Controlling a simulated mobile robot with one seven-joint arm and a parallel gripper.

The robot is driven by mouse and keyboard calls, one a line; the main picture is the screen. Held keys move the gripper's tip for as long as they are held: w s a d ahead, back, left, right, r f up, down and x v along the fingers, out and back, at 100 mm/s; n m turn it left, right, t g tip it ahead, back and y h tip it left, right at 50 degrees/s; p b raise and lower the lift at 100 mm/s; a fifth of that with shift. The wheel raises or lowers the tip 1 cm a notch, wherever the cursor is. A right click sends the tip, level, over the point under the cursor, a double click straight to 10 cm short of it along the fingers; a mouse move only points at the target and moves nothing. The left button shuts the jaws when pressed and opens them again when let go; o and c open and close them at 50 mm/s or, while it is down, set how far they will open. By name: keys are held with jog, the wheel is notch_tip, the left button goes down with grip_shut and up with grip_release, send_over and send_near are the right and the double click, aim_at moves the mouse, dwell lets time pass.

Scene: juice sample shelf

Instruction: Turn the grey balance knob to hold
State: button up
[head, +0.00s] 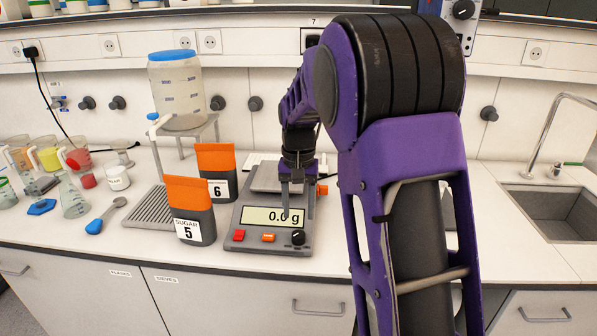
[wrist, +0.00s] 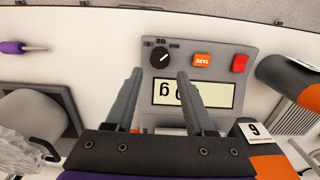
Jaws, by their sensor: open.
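The balance (head: 255,225) stands near the front of the bench, its display reading 0.0 g. Its knob (head: 298,237) is round and dark grey to black, at the right of the front panel. In the wrist view the panel is upside down and the knob (wrist: 160,56) has a white pointer slanting up-right; its small labels are too blurred to read fully. My gripper (head: 298,211) is open and empty above the balance, pointing down. In the wrist view my gripper (wrist: 160,72) has its fingertips on either side of the knob's line, apart from it.
An orange button (head: 268,237) and a red button (head: 239,235) sit left of the knob. Pouches 5 (head: 190,212) and 6 (head: 217,170) stand left of the balance. A purple-handled tool (wrist: 22,47) lies on the bench. A sink (head: 550,212) is at right.

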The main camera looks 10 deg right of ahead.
aim_at(299, 233)
notch_tip(299, 233, up, 11)
jog(key=p, duration=0.1)
jog(key=shift+f, duration=0.15)
